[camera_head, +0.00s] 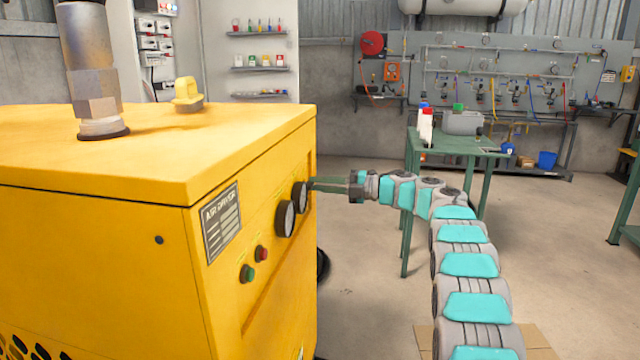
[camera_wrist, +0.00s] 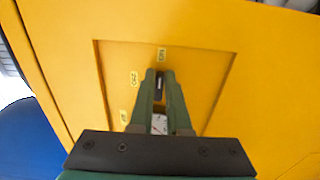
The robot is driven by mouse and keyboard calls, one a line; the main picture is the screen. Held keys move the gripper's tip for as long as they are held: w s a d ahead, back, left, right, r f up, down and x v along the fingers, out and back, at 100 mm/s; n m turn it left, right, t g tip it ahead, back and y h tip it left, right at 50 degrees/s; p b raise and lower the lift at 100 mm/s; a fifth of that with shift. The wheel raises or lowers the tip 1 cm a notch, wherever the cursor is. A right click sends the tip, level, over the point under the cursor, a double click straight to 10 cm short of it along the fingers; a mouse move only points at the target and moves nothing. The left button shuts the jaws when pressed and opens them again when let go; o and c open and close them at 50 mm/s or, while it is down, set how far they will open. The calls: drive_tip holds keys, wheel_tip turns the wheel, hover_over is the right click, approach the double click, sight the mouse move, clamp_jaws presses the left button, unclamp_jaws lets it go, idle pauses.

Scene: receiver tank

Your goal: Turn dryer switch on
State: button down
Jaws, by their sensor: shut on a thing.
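The air dryer (camera_head: 100,260) is a large yellow cabinet on the left, with a dark name plate on its side panel. My gripper (camera_head: 314,184) reaches that panel from the right, just past two round gauges. In the wrist view, my gripper (camera_wrist: 160,80) is shut on the dryer switch (camera_wrist: 159,84), a small dark knob in a recessed yellow panel. The knob's handle looks roughly in line with the fingers, towards the upper label. The fingers hide its sides. In the head view the switch is hidden.
Two gauges (camera_head: 285,219) and red and green buttons (camera_head: 247,273) sit on the dryer panel. A gauge (camera_wrist: 159,125) shows between my fingers. Small yellow labels (camera_wrist: 134,78) surround the switch. A green table (camera_head: 470,146) stands behind my arm.

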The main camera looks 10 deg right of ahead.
idle(0.4)
drive_tip(key=c, duration=0.9)
unclamp_jaws()
drive_tip(key=shift+d, duration=0.1)
drive_tip(key=b+v, duration=0.1)
drive_tip(key=v, duration=0.6)
drive_tip(key=shift+s+d, duration=0.15)
drive_tip(key=shift+d, duration=0.15)
